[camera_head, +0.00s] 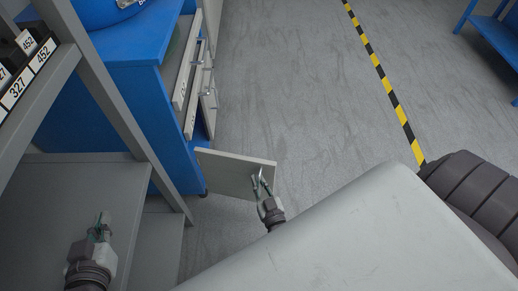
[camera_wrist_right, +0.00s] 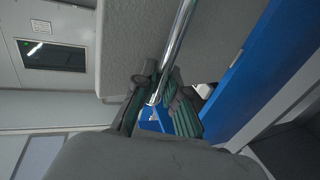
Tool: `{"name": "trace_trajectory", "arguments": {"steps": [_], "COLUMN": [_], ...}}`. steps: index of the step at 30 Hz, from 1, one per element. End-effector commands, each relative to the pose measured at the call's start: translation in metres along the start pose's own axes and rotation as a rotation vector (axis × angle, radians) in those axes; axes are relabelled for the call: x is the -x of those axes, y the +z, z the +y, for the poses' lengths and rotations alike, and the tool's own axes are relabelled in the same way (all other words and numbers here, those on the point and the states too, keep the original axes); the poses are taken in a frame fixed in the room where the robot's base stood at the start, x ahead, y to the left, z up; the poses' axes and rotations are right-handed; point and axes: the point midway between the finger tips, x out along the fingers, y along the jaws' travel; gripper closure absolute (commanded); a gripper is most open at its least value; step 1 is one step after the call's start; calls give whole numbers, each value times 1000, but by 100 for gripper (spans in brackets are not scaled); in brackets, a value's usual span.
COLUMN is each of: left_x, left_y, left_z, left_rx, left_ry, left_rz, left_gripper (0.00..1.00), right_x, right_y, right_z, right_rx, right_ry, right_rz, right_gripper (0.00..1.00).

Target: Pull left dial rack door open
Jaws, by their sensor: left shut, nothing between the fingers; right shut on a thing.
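The grey door (camera_head: 225,172) stands swung out from the lower part of the blue cabinet (camera_head: 135,95), near the middle of the head view. My right gripper (camera_head: 262,184) is shut on the door's metal handle. In the right wrist view the shiny bar handle (camera_wrist_right: 180,35) runs between the green-padded fingers of the right gripper (camera_wrist_right: 160,98). The door face shows behind it as a grey panel (camera_wrist_right: 130,40). My left gripper (camera_head: 101,228) is shut and empty at the lower left, in front of the grey shelving and apart from the door.
Grey shelving (camera_head: 110,115) with number labels fills the left side. Drawer fronts (camera_head: 186,80) and another panel with a handle (camera_head: 208,100) stick out of the cabinet. The floor (camera_head: 300,80) to the right is clear up to a yellow-black stripe (camera_head: 385,75).

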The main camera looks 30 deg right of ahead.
Motion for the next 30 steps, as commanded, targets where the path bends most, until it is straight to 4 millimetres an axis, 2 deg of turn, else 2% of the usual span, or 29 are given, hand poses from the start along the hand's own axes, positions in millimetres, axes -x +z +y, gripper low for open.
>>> {"name": "trace_trajectory", "arguments": {"steps": [15, 16, 20, 30], "left_x": [1, 1, 1, 1], "left_y": [3, 3, 3, 2], "left_z": [0, 0, 0, -1], "left_rx": [0, 0, 0, -1], "left_ry": [-1, -1, -1, -2], "left_rz": [-16, -16, -16, -13], "left_gripper": [100, 100, 100, 100], "right_x": [0, 0, 0, 2], "right_y": [-1, -1, -1, 0], "right_z": [2, 2, 1, 0], "right_rx": [1, 1, 1, 0], "right_ry": [4, 4, 3, 1], "right_rz": [4, 4, 3, 0], "right_gripper": [100, 86, 64, 63]}}
